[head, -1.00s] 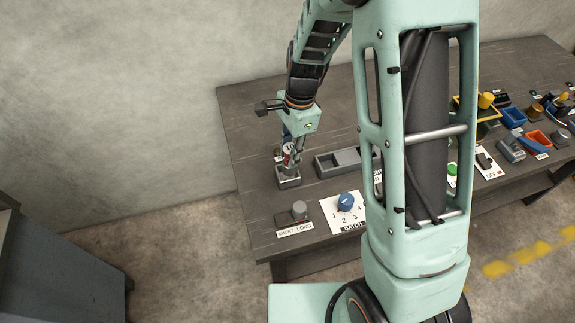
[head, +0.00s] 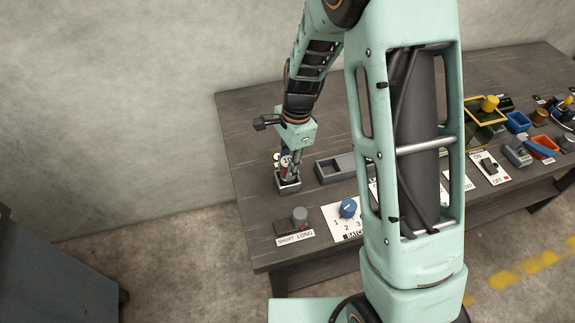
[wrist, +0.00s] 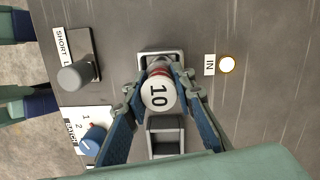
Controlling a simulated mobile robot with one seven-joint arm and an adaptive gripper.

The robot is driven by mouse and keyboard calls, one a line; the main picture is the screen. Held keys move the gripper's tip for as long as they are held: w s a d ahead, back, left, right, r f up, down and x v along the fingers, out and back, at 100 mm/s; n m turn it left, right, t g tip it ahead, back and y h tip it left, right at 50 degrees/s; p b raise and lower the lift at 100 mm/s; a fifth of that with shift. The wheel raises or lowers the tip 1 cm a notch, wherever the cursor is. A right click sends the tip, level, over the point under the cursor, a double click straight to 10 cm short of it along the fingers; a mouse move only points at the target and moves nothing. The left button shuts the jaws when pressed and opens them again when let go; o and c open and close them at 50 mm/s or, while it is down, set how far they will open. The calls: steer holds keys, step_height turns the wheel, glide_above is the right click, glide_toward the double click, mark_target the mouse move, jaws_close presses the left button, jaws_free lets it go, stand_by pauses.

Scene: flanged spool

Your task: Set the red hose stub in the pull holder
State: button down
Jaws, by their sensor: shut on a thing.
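The red hose stub (wrist: 160,75) has a white end face marked 10 and a red band. My gripper (wrist: 156,92) is shut on it, with a blue finger on each side. In the head view my gripper (head: 288,158) holds it upright at a small grey square holder (head: 289,187), which seems to be the pull holder. The holder also shows in the wrist view (wrist: 148,56), just beyond the stub. The stub's lower end is hidden, so I cannot tell whether it is inside the holder or just above it.
A grey two-part tray (head: 333,169) stands close to the right of the holder. A grey knob (head: 299,215) labelled SHORT LONG and a blue dial (head: 348,208) lie nearer the front edge. A round light (wrist: 228,65) by an IN label is beside the holder.

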steer(key=c, duration=1.6)
jaws_free()
steer(key=shift+r, duration=0.1)
steer(key=r, duration=0.4)
steer(key=d+r, duration=0.1)
steer(key=r, duration=0.7)
steer(key=shift+w+d+r+p, duration=0.15)
steer(key=shift+w+r+p, duration=0.05)
steer(key=shift+w+p, duration=0.15)
